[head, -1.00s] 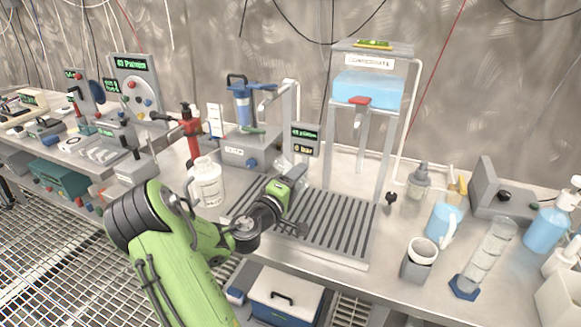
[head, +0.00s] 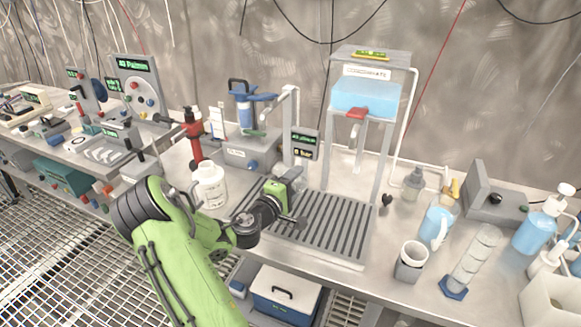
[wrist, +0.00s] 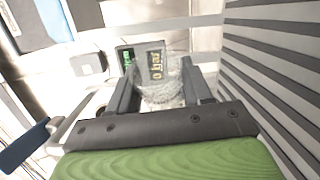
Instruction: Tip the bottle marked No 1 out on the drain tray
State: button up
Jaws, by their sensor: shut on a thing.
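My gripper (wrist: 160,80) is shut on a clear, see-through vessel (wrist: 163,92), seen between its two dark fingers in the wrist view. No mark can be read on it, so I cannot tell whether it is bottle No 1. In the head view my wrist hides the fingers and the vessel. The drain tray (head: 335,228), grey with dark slats, lies on the bench just right of my wrist; its slats (wrist: 275,70) fill the right of the wrist view.
A display reading 0 bar (head: 305,146) stands behind the tray. A stand with a blue tank (head: 366,98) rises at its back right.

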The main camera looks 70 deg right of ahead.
jog(key=shift+r+n+p, duration=0.3)
jog(key=shift+r+p, duration=0.1)
jog(key=shift+p, duration=0.7)
jog(key=r+n+p, duration=0.1)
jog(key=p, duration=0.4)
jog(key=r+n+y+p, duration=0.1)
jog(key=n+p, duration=0.1)
jog(key=p, duration=0.3)
jog(key=shift+w+d+r+y, duration=0.2)
jog(key=shift+w+y, duration=0.1)
jog(key=shift+f+n+p, duration=0.1)
jog(key=shift+n+p, duration=0.25)
jog(key=shift+n, duration=0.05)
